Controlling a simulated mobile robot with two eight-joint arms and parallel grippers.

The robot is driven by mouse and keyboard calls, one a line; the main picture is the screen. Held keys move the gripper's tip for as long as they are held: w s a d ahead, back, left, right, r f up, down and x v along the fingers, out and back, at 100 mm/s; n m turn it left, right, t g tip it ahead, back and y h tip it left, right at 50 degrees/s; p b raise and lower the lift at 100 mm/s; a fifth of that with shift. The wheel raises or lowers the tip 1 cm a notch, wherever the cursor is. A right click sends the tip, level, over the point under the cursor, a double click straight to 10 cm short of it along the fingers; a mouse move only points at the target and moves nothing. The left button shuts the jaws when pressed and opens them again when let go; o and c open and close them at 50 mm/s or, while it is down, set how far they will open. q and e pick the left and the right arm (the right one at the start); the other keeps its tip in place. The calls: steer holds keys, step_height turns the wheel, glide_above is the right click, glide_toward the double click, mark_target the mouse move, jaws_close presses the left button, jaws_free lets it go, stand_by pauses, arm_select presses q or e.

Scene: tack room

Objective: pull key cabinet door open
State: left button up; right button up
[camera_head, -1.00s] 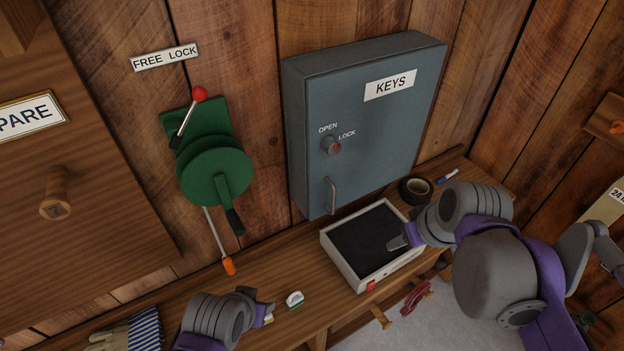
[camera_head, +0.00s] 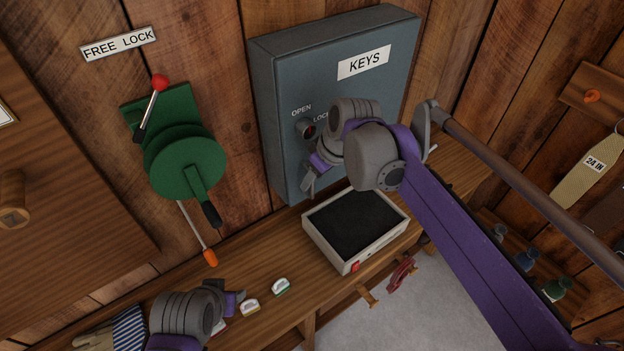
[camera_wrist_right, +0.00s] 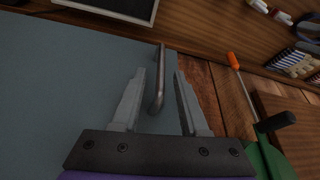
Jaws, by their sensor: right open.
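The grey-blue key cabinet (camera_head: 285,90) hangs on the plank wall, its door shut and labelled KEYS. A round knob (camera_head: 305,128) sits on the door by the OPEN and LOCK words; its setting is not clear. My right gripper (camera_head: 308,184) is at the door's lower left and hides the handle in the head view. In the right wrist view the metal bar handle (camera_wrist_right: 159,82) stands between the open fingers of my right gripper (camera_wrist_right: 160,76), with gaps on both sides. My left gripper (camera_head: 236,300) is low over the bench; its jaws are unclear.
A white-rimmed tray with a dark inside (camera_head: 340,261) sits on the wooden bench (camera_head: 270,325) below the cabinet. A green lever device (camera_head: 185,165) is on the wall to the left. Small stamp-like items (camera_head: 281,287) lie near my left gripper.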

steer(key=shift+x, duration=0.75)
jaws_close()
stand_by(0.9)
